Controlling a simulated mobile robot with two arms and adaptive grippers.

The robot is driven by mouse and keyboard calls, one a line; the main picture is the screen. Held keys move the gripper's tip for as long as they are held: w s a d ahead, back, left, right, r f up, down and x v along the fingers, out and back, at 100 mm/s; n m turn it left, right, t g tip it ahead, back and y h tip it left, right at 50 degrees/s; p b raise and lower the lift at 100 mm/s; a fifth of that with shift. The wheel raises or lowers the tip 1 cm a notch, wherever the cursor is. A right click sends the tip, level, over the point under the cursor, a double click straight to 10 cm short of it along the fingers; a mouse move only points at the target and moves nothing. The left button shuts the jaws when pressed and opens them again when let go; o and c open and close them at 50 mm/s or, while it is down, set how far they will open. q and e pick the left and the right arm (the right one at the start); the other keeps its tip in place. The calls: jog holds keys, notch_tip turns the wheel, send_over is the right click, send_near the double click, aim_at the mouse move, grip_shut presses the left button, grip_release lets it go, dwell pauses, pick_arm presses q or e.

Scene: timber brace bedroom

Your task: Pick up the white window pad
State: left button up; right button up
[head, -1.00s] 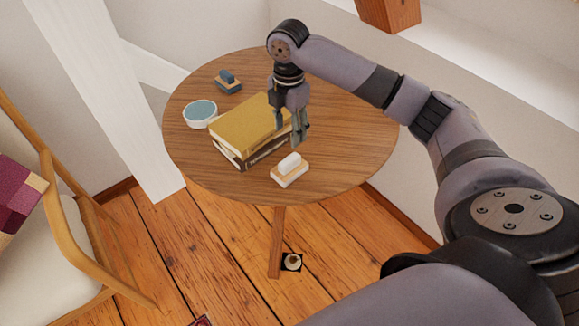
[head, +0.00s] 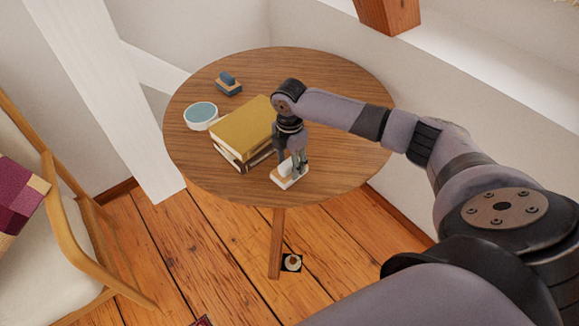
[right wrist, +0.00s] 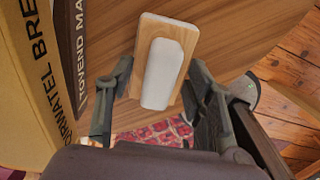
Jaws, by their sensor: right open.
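The white window pad (head: 287,170) sits on a light wooden base near the front edge of the round table (head: 340,90). In the right wrist view the pad (right wrist: 162,74) and its wooden base (right wrist: 148,31) lie ahead of and between the two fingers. My right gripper (head: 292,168) is open, pointing down right at the pad and partly covering it. In the right wrist view the right gripper (right wrist: 160,95) has its fingers apart on either side of the pad. I cannot tell whether they touch it. My left gripper is not in view.
A stack of books (head: 243,130) stands close beside the pad, left of my right gripper. A white bowl with a blue top (head: 201,115) and a blue pad on a base (head: 228,84) are farther left. A chair (head: 80,240) stands at the left. The table's right side is clear.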

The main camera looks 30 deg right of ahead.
jog(key=shift+c, duration=0.3)
jog(key=shift+r, duration=0.1)
grip_shut()
